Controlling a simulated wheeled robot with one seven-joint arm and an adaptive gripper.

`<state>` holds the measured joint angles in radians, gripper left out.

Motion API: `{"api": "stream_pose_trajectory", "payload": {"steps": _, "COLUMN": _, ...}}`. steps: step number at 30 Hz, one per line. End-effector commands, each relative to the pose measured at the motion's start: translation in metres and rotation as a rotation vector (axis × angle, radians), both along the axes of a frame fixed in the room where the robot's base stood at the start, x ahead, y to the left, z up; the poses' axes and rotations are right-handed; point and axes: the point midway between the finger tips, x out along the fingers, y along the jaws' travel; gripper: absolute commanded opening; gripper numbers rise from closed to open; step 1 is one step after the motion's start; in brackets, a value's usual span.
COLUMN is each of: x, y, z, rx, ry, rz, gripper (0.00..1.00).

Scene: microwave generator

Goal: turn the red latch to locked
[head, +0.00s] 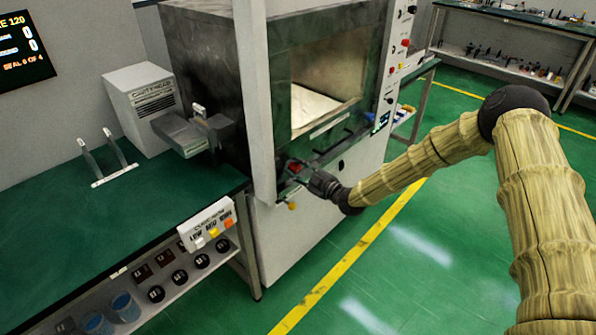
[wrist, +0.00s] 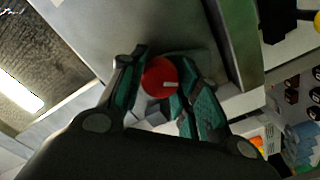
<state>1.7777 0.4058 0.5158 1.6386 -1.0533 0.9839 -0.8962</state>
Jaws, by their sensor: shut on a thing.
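The red latch (wrist: 160,77) is a round red knob with a pale mark in the wrist view. It sits between the two fingers of my gripper (wrist: 158,80), which is shut on it. In the head view the red latch (head: 294,167) shows small at the front lower edge of the machine, just beyond the tip of my gripper (head: 304,174). The fingers hide part of the latch's sides. I cannot read whether the mark points to locked.
The grey machine's chamber (head: 330,85) is open to view above the latch, and its tall door panel (head: 256,100) stands to the left. A green bench (head: 70,225) with a grey unit (head: 143,100) is farther left.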

Motion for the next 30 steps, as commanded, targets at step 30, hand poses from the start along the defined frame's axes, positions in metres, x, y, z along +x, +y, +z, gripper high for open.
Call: {"api": "stream_pose_trajectory", "payload": {"steps": 30, "x": 0.0015, "y": -0.0017, "z": -0.0022, "rx": 0.634, "ry": 0.608, "rz": -0.001, "gripper": 0.09}}
